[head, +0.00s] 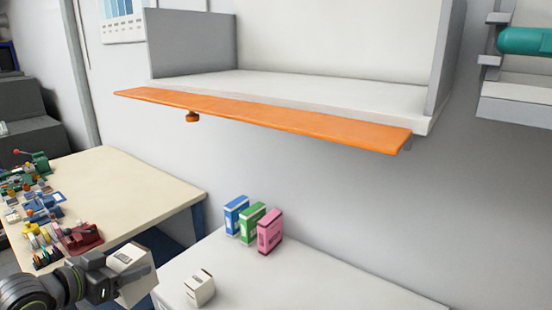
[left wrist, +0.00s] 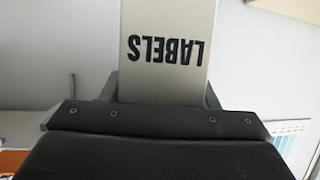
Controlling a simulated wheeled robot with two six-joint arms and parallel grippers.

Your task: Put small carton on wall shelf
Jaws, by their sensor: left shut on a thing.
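My left gripper (head: 110,274) is low at the left in the head view, shut on a small off-white carton (head: 130,264). In the left wrist view the carton (left wrist: 168,75) stands up beyond the jaws, with the word LABELS upside down on it. The wall shelf (head: 340,88) is higher up and to the right of the gripper, an open white-floored box with grey sides. An orange flap (head: 270,118) with a knob lies folded down along its front edge. The visible shelf floor is bare. My right gripper is not in view.
A second small white carton (head: 199,289) and blue, green and pink boxes (head: 270,232) stand on the white cabinet top (head: 310,285) below the shelf. A cream table (head: 120,180) with several coloured tools is at left. A wall rack (head: 515,95) is at right.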

